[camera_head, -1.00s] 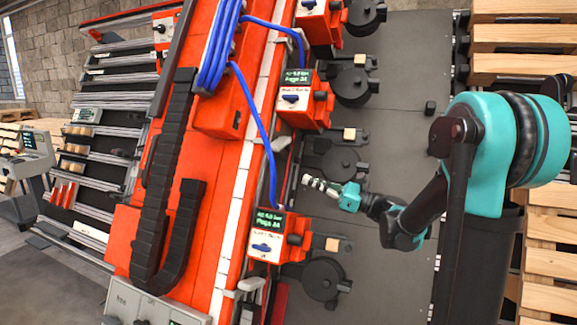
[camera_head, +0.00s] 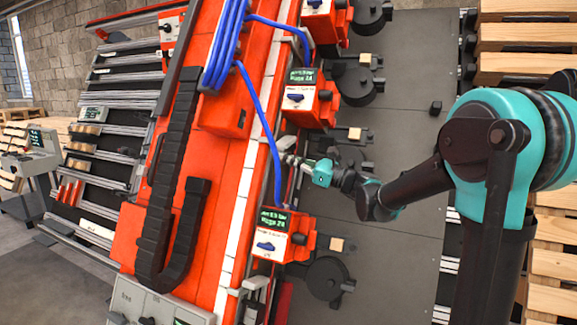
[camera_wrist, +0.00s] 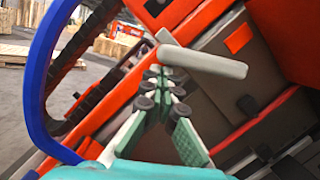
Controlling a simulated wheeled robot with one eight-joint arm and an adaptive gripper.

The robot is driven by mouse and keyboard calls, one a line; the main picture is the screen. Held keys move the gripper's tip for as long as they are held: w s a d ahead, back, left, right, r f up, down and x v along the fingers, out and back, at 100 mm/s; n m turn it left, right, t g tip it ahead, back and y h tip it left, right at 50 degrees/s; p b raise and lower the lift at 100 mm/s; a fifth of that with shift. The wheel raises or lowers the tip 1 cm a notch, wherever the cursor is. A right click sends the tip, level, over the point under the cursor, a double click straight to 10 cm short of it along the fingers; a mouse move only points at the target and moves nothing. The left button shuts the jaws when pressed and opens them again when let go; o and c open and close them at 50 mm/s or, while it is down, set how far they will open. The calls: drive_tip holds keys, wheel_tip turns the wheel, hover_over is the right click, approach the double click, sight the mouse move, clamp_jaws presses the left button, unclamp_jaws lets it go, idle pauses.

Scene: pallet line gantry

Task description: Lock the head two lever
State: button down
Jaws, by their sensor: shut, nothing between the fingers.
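A pale grey lever (camera_wrist: 205,62) with a rounded end lies across the wrist view, just beyond the tips of my gripper (camera_wrist: 168,78). The fingers are together with nothing between them. Whether they touch the lever is unclear. In the head view my gripper (camera_head: 291,159) reaches left to the edge of the red gantry, close to a small grey lever (camera_head: 286,143). Another grey lever (camera_head: 255,283) sits lower, by a red head unit (camera_head: 283,238) with a green display. The display text is too blurred to tell which head is two.
A blue hose (camera_head: 262,125) hangs along the gantry, close to my gripper; it also loops at the left of the wrist view (camera_wrist: 38,75). Another red head unit (camera_head: 308,98) stands above. The grey floor plate (camera_head: 400,145) is mostly clear. Wooden pallets (camera_head: 530,35) stand right.

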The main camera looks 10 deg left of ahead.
drive_tip(key=shift+s+r+m+t, duration=0.15)
drive_tip(key=shift+r+m+t, duration=0.25)
drive_tip(key=shift+m, duration=0.3)
drive_tip(key=shift+s+a+r+m+t+h, duration=0.1)
drive_tip(key=shift+r+m+t, duration=0.25)
drive_tip(key=shift+m, duration=0.35)
drive_tip(key=shift+s+r+m+t+h, duration=0.1)
drive_tip(key=shift+s+r+m, duration=0.05)
drive_tip(key=shift+r+m, duration=0.45)
drive_tip(key=shift+s+a+r+m+t+h, duration=0.1)
drive_tip(key=shift+r+m+t, duration=0.2)
drive_tip(key=shift+m, duration=0.5)
drive_tip(key=shift+d+r+m+t, duration=0.1)
drive_tip(key=shift+r+m+t, duration=0.15)
drive_tip(key=shift+r+m, duration=0.65)
drive_tip(key=shift+r, duration=0.2)
drive_tip(key=shift+w, duration=0.1)
drive_tip(key=shift+s+f, duration=0.2)
drive_tip(key=shift+f, duration=0.2)
approach(285, 148)
drive_tip(key=shift+s+f, duration=0.2)
drive_tip(key=shift+s, duration=0.3)
drive_tip(key=shift+s+f, duration=0.25)
drive_tip(key=shift+s, duration=0.25)
